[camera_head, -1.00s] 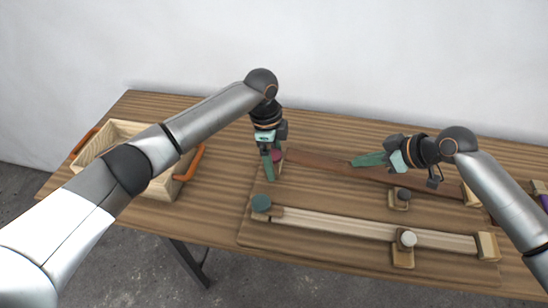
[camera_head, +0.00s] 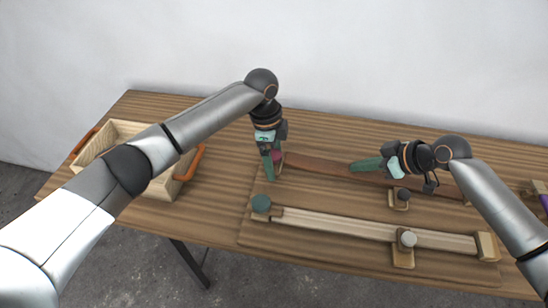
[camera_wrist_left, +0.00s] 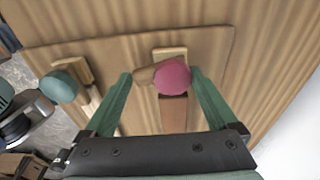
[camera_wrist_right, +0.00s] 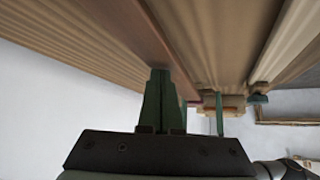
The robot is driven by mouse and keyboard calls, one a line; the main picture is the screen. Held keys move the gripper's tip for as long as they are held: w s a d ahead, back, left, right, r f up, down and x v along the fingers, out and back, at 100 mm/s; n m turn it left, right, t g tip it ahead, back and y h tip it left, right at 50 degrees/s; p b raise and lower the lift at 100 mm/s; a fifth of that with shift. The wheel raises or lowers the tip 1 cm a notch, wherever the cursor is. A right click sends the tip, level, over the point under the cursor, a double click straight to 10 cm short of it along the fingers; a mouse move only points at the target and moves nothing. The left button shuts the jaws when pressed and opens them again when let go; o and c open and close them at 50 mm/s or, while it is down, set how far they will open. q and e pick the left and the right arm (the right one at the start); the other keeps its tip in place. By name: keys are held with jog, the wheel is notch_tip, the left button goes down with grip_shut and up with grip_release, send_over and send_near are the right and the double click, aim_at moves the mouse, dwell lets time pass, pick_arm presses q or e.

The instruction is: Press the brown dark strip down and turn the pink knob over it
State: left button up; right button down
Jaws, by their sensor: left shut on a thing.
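The brown dark strip (camera_head: 325,166) lies along the back of the board, its left end beside the pink knob (camera_head: 277,157). In the left wrist view the pink knob (camera_wrist_left: 172,77) has a wooden tab (camera_wrist_left: 146,75) pointing left, sideways to the strip (camera_wrist_left: 173,113). My left gripper (camera_head: 272,172) points down with its fingers around the knob and tab, shut on them. My right gripper (camera_head: 354,166) has its fingertips together at the strip's middle; they also show against the strip in the right wrist view (camera_wrist_right: 160,72). Whether they touch is hard to see.
A pale strip (camera_head: 335,224) lies in front, with a teal knob (camera_head: 261,203) and a grey knob (camera_head: 407,239). A dark knob (camera_head: 403,194) stands between the strips. A wooden box (camera_head: 122,131) with orange handles is at left. The table's front left is clear.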

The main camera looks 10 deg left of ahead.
jog(key=shift+f, duration=1.05)
jog(key=shift+d+f, duration=0.1)
jog(key=shift+f, duration=0.05)
pick_arm(q)
jog(key=shift+w+d+n, duration=0.1)
jog(key=shift+n, duration=1.3)
jog(key=shift+n, duration=0.3)
jog(key=shift+w+d+n+t, duration=0.15)
jog(key=shift+n+t, duration=0.15)
jog(key=shift+n, duration=0.8)
pick_arm(e)
jog(key=shift+s, duration=0.1)
